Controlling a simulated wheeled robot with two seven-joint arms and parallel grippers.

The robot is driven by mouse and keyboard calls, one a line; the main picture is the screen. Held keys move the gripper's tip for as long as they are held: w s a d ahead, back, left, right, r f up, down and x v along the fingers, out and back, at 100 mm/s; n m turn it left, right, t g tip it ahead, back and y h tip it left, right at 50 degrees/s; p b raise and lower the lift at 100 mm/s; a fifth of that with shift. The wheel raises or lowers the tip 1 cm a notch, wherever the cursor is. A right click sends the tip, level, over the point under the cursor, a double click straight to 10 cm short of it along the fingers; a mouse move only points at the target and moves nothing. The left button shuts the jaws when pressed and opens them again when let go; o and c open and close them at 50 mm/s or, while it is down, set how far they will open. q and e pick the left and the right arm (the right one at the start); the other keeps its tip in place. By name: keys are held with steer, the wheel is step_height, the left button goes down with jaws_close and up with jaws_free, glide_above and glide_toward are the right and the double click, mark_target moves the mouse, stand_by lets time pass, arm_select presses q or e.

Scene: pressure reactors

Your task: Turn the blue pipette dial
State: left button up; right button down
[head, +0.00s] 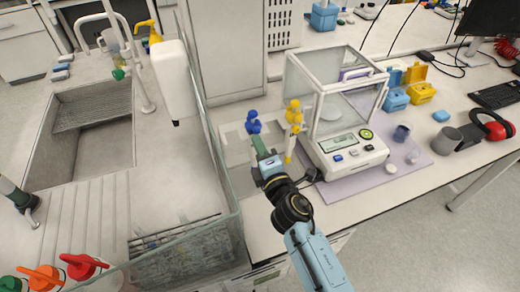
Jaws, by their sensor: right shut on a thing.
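The blue pipette dial (253,122) shows as a knobbed blue piece standing on the bench, left of a similar yellow pipette piece (293,112). My right gripper (259,143) reaches up from the lower right and is shut at the blue pipette, just below its blue top. The gripper's fingers and body hide the lower part of the blue pipette. The yellow one stands upright close to the right of the gripper, apart from it. My left gripper is not in view.
A glass-boxed balance (345,148) stands on a purple mat right of my gripper. A glass panel (215,150) and sink (85,135) lie to the left. Yellow and blue boxes (397,98), a grey mug (446,139) and red ear muffs (494,126) are further right.

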steer(key=c, duration=1.5)
jaws_free()
steer(key=shift+c, duration=0.2)
steer(key=shift+s, duration=0.1)
steer(key=b+v, duration=0.1)
steer(key=v, duration=1.2)
steer(key=shift+s, duration=0.1)
